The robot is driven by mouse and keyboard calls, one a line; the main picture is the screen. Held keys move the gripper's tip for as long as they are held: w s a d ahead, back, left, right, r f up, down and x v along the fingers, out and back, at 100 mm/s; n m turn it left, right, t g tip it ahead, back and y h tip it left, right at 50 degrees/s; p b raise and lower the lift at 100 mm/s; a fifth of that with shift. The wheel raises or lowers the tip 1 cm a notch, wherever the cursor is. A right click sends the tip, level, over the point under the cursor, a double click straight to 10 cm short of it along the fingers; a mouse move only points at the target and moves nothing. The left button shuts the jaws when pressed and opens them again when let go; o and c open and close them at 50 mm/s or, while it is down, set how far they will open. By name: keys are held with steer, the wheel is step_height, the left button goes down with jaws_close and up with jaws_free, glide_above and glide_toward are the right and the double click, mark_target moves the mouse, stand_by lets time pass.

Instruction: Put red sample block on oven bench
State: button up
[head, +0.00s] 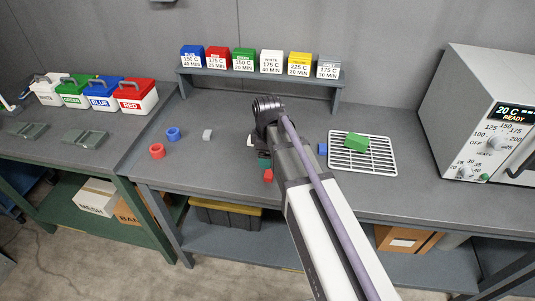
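A small red block (268,176) shows at the left edge of my arm, near the front of the oven bench (225,165). My arm hides part of the area around it, so I cannot tell whether it rests on the bench or is held. A dark green piece (264,160) shows just behind it, partly covered. My arm reaches up across the middle of the bench. The oven (480,120) stands at the right end of the bench.
A green block (356,142) lies on a white wire rack (376,168), with a blue block (322,149) beside it. A shelf (260,76) holds several labelled colour boxes.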

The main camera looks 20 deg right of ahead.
step_height(320, 180, up, 4)
steer(key=p, duration=0.2)
steer(key=s+m, duration=1.3)
steer(key=shift+s+d, duration=0.15)
steer(key=shift+d, duration=0.1)
